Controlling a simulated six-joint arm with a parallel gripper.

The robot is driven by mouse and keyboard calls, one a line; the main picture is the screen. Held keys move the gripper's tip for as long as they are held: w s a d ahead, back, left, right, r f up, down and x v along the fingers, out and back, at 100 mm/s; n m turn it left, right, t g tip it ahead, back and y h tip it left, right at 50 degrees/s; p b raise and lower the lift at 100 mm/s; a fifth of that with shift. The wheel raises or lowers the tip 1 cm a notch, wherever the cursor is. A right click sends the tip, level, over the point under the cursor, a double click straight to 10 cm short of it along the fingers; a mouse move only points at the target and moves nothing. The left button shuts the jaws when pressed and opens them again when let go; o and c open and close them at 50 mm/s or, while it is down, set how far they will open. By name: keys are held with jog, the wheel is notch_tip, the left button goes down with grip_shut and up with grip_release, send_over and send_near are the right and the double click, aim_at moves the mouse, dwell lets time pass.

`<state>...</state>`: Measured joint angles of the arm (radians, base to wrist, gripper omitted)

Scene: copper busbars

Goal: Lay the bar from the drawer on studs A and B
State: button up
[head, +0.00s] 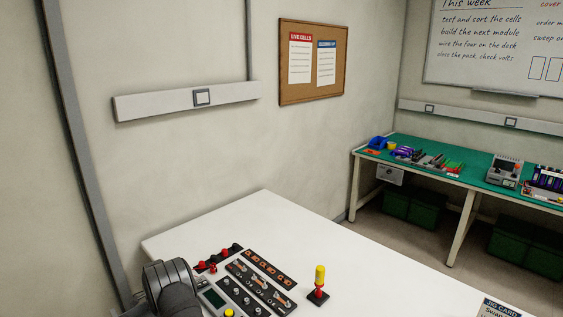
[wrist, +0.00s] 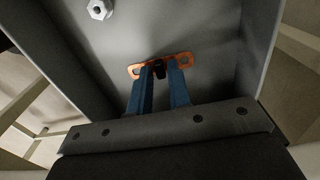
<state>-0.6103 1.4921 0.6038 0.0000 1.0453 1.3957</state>
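In the wrist view, a small copper bar (wrist: 183,60) with a hole at each end and a black middle piece lies across my fingertips, inside a grey drawer (wrist: 222,25). Whether the bar touches the drawer floor I cannot tell. In the head view, black strips with studs and copper pieces (head: 258,285) sit on the white table (head: 340,250). Letters A and B are not readable. The gripper and drawer are out of the head view.
A hex nut (wrist: 99,9) shows at the drawer's upper left. The drawer walls stand close around my fingers. On the table are a yellow-handled tool (head: 319,283), red and black terminals (head: 213,264) and a card (head: 497,308). The table's middle right is clear.

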jog(key=shift+c, duration=0.3)
grip_shut()
jog(key=shift+r, duration=0.15)
jog(key=shift+r, duration=1.85)
jog(key=shift+r, duration=0.1)
